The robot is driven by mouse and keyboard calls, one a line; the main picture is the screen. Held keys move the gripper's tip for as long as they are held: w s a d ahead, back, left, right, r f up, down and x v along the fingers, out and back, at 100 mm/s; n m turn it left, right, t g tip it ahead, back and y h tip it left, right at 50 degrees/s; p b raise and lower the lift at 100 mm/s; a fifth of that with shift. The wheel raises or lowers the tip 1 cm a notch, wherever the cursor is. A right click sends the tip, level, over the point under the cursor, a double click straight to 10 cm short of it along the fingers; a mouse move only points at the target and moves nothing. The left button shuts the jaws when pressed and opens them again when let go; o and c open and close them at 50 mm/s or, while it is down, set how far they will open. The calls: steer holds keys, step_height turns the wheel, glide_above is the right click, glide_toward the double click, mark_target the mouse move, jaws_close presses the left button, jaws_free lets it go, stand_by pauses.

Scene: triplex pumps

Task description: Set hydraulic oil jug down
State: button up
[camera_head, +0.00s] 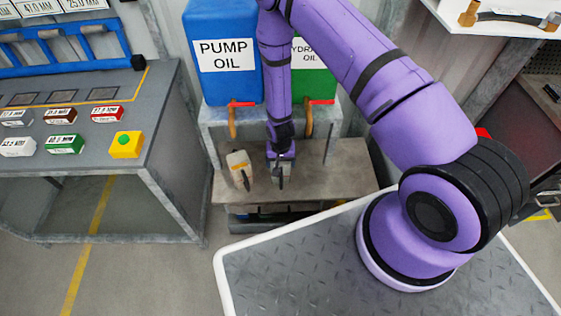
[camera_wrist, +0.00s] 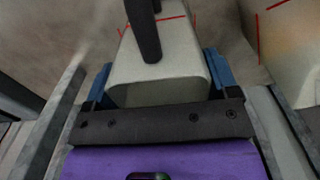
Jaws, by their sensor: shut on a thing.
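My gripper (camera_head: 280,154) points down over the low metal bench (camera_head: 337,180) in front of the green tank. It is shut on a pale grey jug (camera_head: 278,178) with a dark handle, which I take as the hydraulic oil jug. In the wrist view the same jug (camera_wrist: 160,82) sits between the blue finger pads of my gripper (camera_wrist: 158,78). The jug looks upright and at or just above the bench top; I cannot tell whether it touches. A second, beige jug (camera_head: 239,165) stands beside it on the left.
The blue pump oil tank (camera_head: 221,30) and the green hydraulic oil tank (camera_head: 320,80), mostly behind my arm, stand on a metal stand at the back. Their taps hang above the bench. A workbench (camera_head: 90,150) with labelled blocks is at left. The bench's right part is clear.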

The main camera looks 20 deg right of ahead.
steer(key=o, duration=1.2)
step_height(320, 180, up, 12)
steer(key=shift+r, duration=0.1)
